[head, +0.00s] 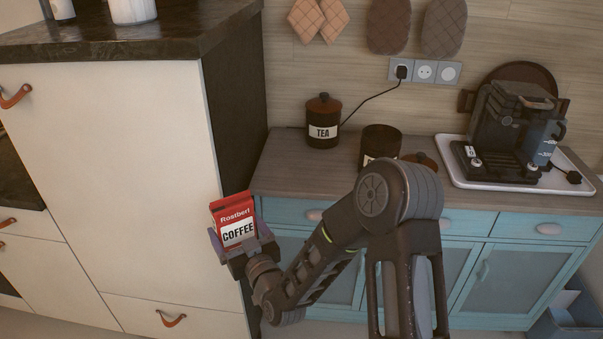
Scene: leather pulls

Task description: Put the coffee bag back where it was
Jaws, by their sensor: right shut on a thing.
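A red coffee bag (235,217) with a white "COFFEE" label is upright in my right gripper (240,246). The gripper is shut on its lower part. It holds the bag in the air in front of the white cabinet's right edge, left of the wooden counter. My right arm comes in from the lower right and covers part of the counter front. My left gripper is not in view.
The wooden counter (290,176) holds a tea canister (323,122), a dark open canister (380,143) partly hidden by my arm, and a coffee machine (505,128) on a white tray (447,151). The tall white cabinet (120,150) with a dark top (180,30) stands left. Bare counter shows left of the tea canister.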

